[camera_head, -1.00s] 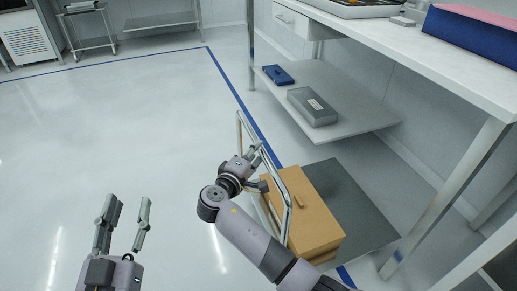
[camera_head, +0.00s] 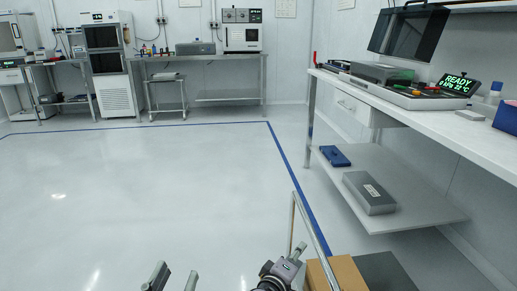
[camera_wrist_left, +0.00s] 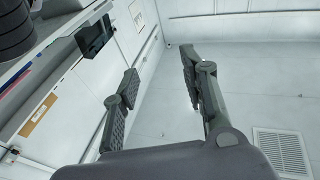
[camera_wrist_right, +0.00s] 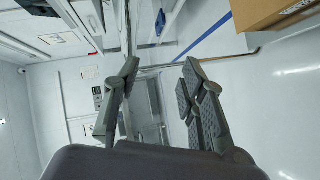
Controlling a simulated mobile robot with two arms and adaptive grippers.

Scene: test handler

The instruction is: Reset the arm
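My left gripper (camera_head: 176,270) shows only by its two finger ends at the bottom edge of the head view. In the left wrist view the left gripper (camera_wrist_left: 158,62) is open, with nothing between its fingers. My right gripper (camera_head: 294,254) is low in the head view, close beside the metal handle rail (camera_head: 311,227) of a cart; I cannot tell whether they touch. In the right wrist view the right gripper (camera_wrist_right: 161,66) is open and empty. Most of both arms lies below the head view.
A cardboard box (camera_head: 345,274) is beside the rail, and also shows in the right wrist view (camera_wrist_right: 268,12). A workbench (camera_head: 440,118) stands right, its lower shelf (camera_head: 420,208) holding a grey case (camera_head: 369,193) and a blue item (camera_head: 335,156). The floor (camera_head: 150,190) at left is clear.

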